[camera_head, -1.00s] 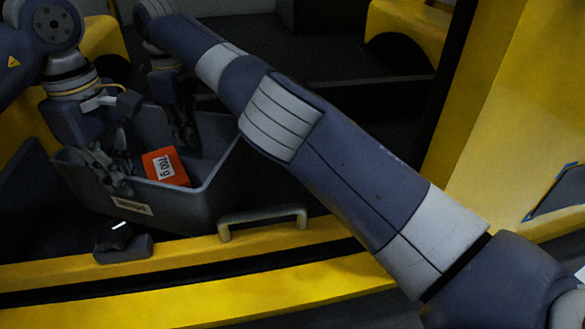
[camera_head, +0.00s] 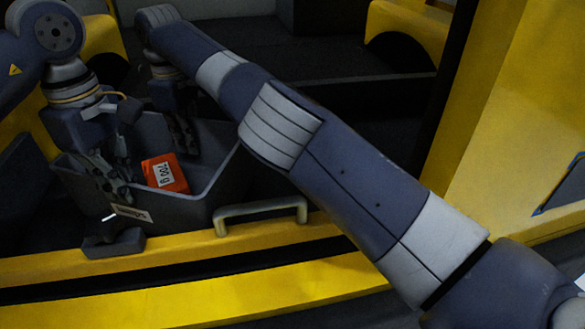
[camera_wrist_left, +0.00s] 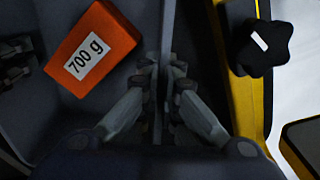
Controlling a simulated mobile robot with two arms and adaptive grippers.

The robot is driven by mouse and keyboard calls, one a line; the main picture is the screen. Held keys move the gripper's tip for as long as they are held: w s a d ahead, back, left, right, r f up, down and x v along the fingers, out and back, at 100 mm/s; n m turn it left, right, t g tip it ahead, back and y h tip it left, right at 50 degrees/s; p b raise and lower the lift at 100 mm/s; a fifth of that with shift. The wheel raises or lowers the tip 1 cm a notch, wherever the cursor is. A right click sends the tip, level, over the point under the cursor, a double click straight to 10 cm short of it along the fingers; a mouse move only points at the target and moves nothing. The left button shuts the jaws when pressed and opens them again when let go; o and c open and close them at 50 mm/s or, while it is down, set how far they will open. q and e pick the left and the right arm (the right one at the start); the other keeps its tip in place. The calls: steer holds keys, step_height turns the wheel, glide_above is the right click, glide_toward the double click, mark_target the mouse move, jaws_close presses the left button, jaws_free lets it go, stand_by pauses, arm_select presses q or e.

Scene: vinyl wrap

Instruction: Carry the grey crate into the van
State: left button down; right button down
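The grey crate (camera_head: 215,192) is at the left of the head view, just behind the yellow sill of the van (camera_head: 330,225). An orange box marked 700 g (camera_head: 165,173) lies inside it; the box also shows in the left wrist view (camera_wrist_left: 92,48). My left gripper (camera_head: 118,178) has its fingers on both sides of the crate's near wall; the left wrist view shows them (camera_wrist_left: 163,95) closed on that wall. My right gripper (camera_head: 185,138) is at the crate's far wall, its fingers partly hidden, seemingly closed on it. I cannot tell whether the crate's bottom touches anything.
A grey handle (camera_head: 260,213) and a black knob (camera_head: 113,243) sit by the sill close to the crate; the knob also shows in the wrist view (camera_wrist_left: 262,46). A yellow wall (camera_head: 500,130) stands at right. The dark van floor (camera_head: 330,50) beyond looks clear.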

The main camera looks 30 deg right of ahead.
arm_select(q)
steer(key=shift+f+b, duration=0.7)
steer(key=shift+f, duration=0.05)
arm_select(e)
steer(key=shift+f, duration=0.75)
arm_select(q)
steer(key=c, duration=2.2)
jaws_free()
steer(key=shift+f, duration=0.1)
arm_select(e)
steer(key=c, duration=2.2)
jaws_free()
steer(key=shift+f, duration=0.1)
arm_select(q)
steer(key=o, duration=0.4)
arm_select(e)
steer(key=o, duration=0.4)
arm_select(q)
steer(key=shift+r, duration=0.2)
arm_select(e)
steer(key=shift+r, duration=0.25)
